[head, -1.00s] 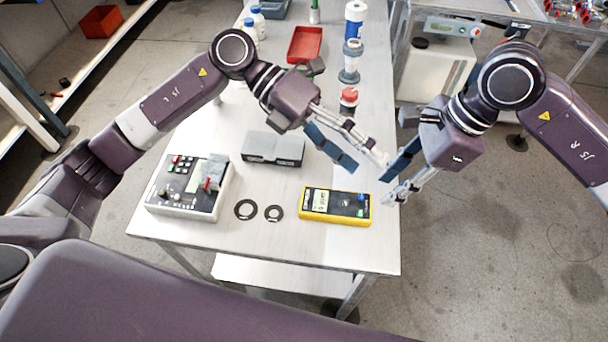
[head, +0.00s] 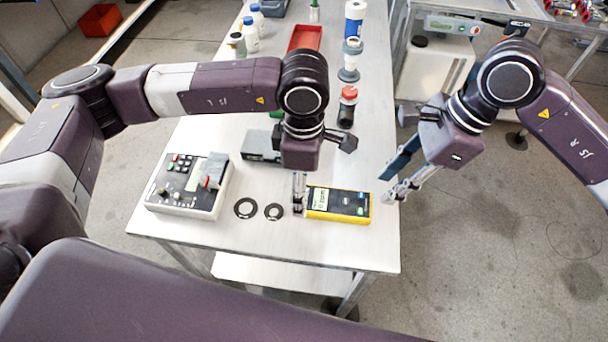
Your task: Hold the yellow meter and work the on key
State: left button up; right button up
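The yellow meter (head: 348,207) lies flat near the table's front edge, its dark face up with a pale display at left and a blue key at right. My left gripper (head: 299,208) points down at the meter's left end. Its fingers overlap in this view, so I cannot tell their gap or whether they touch the meter. My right gripper (head: 385,192) is open and empty, just right of the meter and apart from it, over the table's right edge.
A grey control box (head: 188,186) with keys stands at left. Two black rings (head: 245,208) (head: 273,212) lie between it and the meter. A grey block (head: 262,146) is behind my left gripper. A red-capped bottle (head: 347,106) and a red tray (head: 305,39) stand farther back.

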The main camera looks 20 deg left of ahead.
pick_arm(q)
jog(key=shift+f, duration=2.35)
jog(key=c, duration=1.5)
jog(key=shift+o, duration=0.2)
pick_arm(e)
grip_shut()
